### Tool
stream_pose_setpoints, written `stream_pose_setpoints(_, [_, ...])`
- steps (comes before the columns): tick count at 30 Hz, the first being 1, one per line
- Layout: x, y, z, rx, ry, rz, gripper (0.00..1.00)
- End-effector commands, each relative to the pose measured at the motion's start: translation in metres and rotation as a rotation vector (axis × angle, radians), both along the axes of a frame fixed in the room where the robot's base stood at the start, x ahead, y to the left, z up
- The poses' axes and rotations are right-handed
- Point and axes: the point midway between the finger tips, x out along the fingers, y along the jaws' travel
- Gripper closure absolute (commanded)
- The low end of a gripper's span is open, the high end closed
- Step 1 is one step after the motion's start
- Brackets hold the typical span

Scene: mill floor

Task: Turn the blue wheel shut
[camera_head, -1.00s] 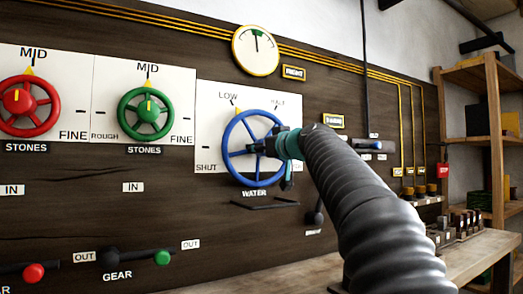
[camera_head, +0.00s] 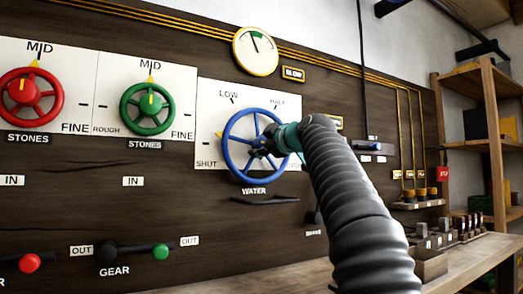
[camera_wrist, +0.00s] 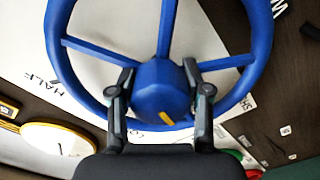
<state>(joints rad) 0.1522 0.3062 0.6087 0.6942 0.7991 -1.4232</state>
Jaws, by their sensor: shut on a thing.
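The blue wheel (camera_head: 226,148) is mounted on a white plate marked LOW, HALF and SHUT, above the label WATER. A yellow pointer (camera_head: 218,135) at the wheel's left side stands between LOW and SHUT, nearer SHUT. My gripper (camera_head: 268,143) is at the wheel's middle, its fingers around the hub. In the wrist view my gripper (camera_wrist: 160,85) has one finger on each side of the blue hub (camera_wrist: 160,88), which bears a yellow mark. My arm hides the plate's lower right part.
A green wheel (camera_head: 144,109) and a red wheel (camera_head: 29,91) are on the panel to the left. A round gauge (camera_head: 256,51) hangs above, its needle leaning left. A bench (camera_head: 460,260) with small blocks and a wooden shelf (camera_head: 490,140) stand at the right.

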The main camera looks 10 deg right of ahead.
Motion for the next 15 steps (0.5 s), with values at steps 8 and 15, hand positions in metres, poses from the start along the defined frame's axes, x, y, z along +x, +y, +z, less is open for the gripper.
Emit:
stream_pose_setpoints(8, [0.0003,-0.0001,0.0001,-0.145,-0.048,0.000,0.87])
stream_pose_setpoints(15, [0.0002,-0.0002,0.0003,-0.201,-0.066,-0.001,0.87])
